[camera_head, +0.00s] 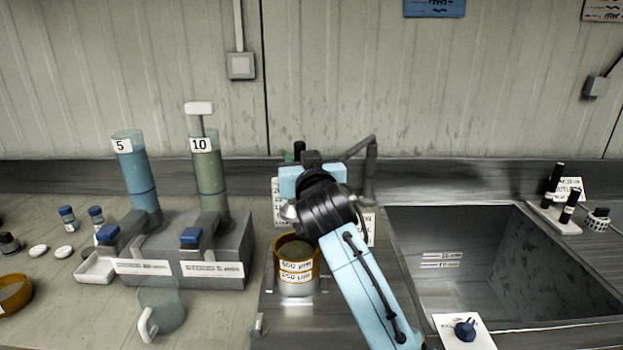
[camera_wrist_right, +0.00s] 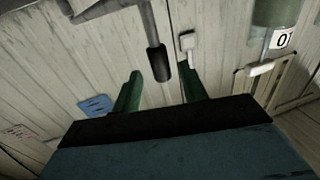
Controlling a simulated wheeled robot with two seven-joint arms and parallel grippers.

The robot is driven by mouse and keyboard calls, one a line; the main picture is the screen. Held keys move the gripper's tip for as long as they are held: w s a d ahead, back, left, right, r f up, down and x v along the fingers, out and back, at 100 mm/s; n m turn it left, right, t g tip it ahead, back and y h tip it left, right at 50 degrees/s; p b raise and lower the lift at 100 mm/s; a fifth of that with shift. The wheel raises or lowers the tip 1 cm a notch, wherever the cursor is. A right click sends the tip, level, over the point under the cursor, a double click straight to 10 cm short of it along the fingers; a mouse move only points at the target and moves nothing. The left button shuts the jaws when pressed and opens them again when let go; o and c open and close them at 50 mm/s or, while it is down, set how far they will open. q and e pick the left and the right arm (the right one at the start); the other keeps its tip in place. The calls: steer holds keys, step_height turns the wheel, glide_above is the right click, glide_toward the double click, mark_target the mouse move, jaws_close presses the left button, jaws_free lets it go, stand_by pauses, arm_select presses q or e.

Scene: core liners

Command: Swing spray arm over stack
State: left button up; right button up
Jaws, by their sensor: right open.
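The spray arm is a dark grey pipe (camera_head: 371,172) on an upright post behind the sieve stack, at the sink's back left corner. Its upper bar slants down left behind my right arm. In the right wrist view a rod with a dark cylindrical grip (camera_wrist_right: 157,62) reaches between the fingers. My right gripper (camera_wrist_right: 160,78) is open, a green finger on each side of the grip; contact cannot be told. In the head view it is mostly hidden behind my wrist. The sieve stack (camera_head: 296,276), amber over metal, labelled in µm, stands below my wrist. My left gripper is not in view.
A metal sink (camera_head: 480,260) lies to the right. A grey stand (camera_head: 225,255) with columns marked 5 (camera_head: 138,175) and 10 (camera_head: 210,175) stands left. A clear jug (camera_head: 165,308) is in front of it. A card with a blue knob (camera_head: 465,329) sits at the sink's front edge.

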steer(key=s+d, duration=0.1)
steer(key=s, duration=0.8)
steer(key=shift+d, duration=0.35)
steer(key=shift+w, duration=0.1)
